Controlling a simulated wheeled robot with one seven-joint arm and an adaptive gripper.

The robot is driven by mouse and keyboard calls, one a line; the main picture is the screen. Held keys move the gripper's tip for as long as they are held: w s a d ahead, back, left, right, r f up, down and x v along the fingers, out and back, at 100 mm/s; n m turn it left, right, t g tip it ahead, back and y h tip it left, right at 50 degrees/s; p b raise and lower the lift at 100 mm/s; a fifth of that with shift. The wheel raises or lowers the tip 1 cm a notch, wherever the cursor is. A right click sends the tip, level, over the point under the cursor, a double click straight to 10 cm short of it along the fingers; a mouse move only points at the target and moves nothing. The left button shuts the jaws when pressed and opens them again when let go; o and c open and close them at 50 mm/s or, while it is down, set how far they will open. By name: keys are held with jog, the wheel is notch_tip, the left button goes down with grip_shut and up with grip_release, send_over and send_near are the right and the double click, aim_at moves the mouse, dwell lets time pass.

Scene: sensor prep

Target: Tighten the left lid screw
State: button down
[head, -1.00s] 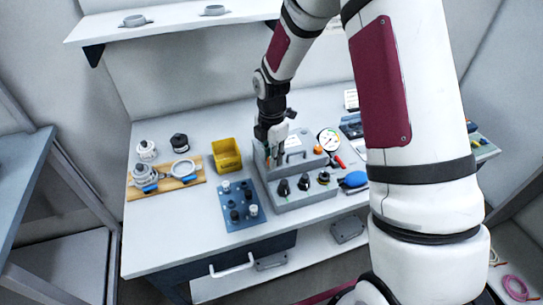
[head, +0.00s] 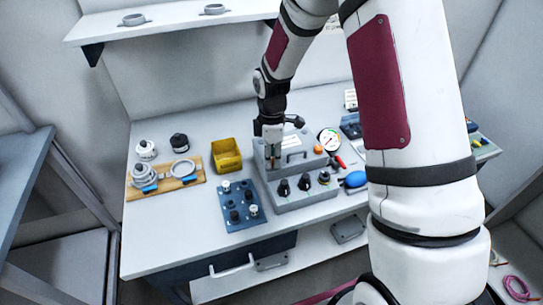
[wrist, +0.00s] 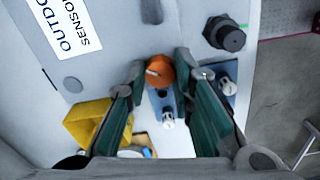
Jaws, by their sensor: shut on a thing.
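The grey sensor box (head: 312,191) stands on the bench in the head view, with a lid and a handle on top. My gripper (head: 273,164) points down at the lid's left end. In the wrist view my gripper (wrist: 160,72) has its green-padded fingers shut on an orange screw head, the left lid screw (wrist: 159,70), with a finger on either side. In the head view my fingers mostly hide this screw. Another orange screw (head: 318,149) shows at the lid's right end. A white label (wrist: 68,25) lies on the lid.
A yellow bin (head: 227,155) and a blue plate with fittings (head: 229,221) stand left of the box. A wooden board (head: 196,178) holds clamp rings. A gauge (head: 329,139) and a blue bulb (head: 355,179) are to the right. Black knobs (head: 283,188) line the box's front.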

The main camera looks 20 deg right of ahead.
jog(key=m, duration=0.4)
jog(key=shift+m, duration=0.3)
jog(key=m, duration=0.3)
jog(key=shift+m+b, duration=0.3)
jog(key=m, duration=1.3)
jog(key=shift+a+m, duration=0.1)
jog(key=shift+m, duration=0.2)
jog(key=m, duration=0.3)
jog(key=shift+m+p, duration=0.3)
jog(key=shift+p, duration=0.1)
jog(key=shift+m, duration=1.7)
